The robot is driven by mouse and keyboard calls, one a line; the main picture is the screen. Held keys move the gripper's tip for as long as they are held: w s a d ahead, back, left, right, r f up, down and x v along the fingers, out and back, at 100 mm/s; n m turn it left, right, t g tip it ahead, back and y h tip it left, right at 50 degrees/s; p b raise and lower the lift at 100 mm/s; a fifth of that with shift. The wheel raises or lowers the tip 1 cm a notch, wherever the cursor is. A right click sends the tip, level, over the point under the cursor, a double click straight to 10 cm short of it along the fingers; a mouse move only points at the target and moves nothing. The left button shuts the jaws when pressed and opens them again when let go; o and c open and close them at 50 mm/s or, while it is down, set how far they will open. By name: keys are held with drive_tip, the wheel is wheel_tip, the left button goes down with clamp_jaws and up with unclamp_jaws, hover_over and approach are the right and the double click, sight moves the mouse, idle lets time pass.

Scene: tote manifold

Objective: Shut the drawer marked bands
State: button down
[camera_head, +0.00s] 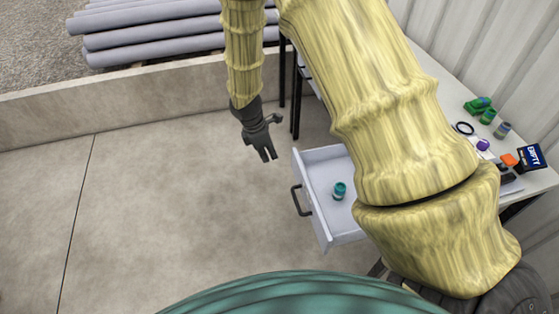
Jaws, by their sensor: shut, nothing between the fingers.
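A white drawer (322,175) stands pulled out from under the table, with a dark handle (300,200) on its front. A small teal jar (340,190) is inside it. No label shows on the drawer from this view, so I cannot tell whether it is marked bands. My gripper (268,157) is shut and empty, pointing down. In the picture it is just above and left of the drawer, apart from the handle. My arm hides the rear of the drawer and much of the table front.
The white table (450,85) holds a green object (478,104), small jars (502,130), a black ring (464,128), an orange piece (509,160) and a dark blue box (531,157). A low concrete wall (150,98) runs behind. The concrete floor (170,215) left of the drawer is clear.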

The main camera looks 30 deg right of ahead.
drive_tip(key=s+d+f+p, duration=0.1)
drive_tip(key=d+f+p, duration=0.2)
drive_tip(key=d+f, duration=0.3)
drive_tip(key=shift+s+f+p, duration=0.25)
drive_tip(key=shift+f+p, duration=0.1)
drive_tip(key=shift+f, duration=1.4)
drive_tip(key=shift+d, duration=0.1)
